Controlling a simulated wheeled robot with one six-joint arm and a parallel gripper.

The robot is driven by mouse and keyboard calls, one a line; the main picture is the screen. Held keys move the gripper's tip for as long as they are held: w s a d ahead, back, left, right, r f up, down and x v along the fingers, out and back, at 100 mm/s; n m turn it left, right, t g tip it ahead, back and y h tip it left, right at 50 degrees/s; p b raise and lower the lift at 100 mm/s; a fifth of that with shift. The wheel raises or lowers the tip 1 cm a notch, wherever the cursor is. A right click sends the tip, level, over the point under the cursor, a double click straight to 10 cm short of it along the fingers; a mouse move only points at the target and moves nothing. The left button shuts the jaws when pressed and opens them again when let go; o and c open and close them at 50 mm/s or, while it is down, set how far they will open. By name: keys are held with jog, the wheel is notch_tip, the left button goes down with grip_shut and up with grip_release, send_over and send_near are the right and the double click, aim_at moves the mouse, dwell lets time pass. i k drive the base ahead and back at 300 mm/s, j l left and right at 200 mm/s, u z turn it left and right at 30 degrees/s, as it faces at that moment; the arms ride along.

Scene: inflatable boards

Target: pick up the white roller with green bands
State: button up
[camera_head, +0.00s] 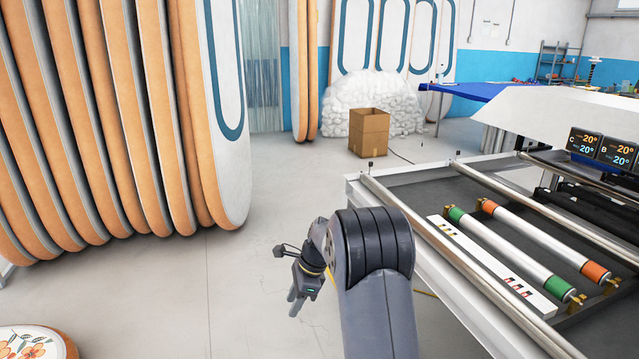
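The white roller with green bands (508,252) lies slantwise in the grey bed of the machine frame at the right. It has a green band near each end and brass-coloured end fittings. A like white roller with orange bands (545,240) lies beside it on the right, roughly parallel and apart. My gripper (294,305) hangs over the floor left of the machine, well away from both rollers, pointing down. It is small and seen from the side, so I cannot tell whether its fingers are open. I see nothing held in it.
A white strip with small red and yellow parts (487,264) lies left of the green-banded roller. The machine's raised pale frame edge (352,195) stands between my gripper and the rollers. Tall inflatable boards (225,110) stand at left. The floor (250,255) is clear there.

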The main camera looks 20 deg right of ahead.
aim_at(560, 290)
jog(key=i+z, duration=0.7)
jog(key=i, duration=0.25)
jog(key=i+j+z, duration=0.35)
jog(key=i+l+z, duration=0.1)
jog(key=z, duration=0.3)
jog(key=i+z, duration=0.3)
jog(key=z, duration=0.15)
jog(key=i+z, duration=0.25)
jog(key=z, duration=0.15)
jog(key=i+j+z, duration=0.1)
jog(key=z, duration=0.3)
jog(key=i, duration=0.1)
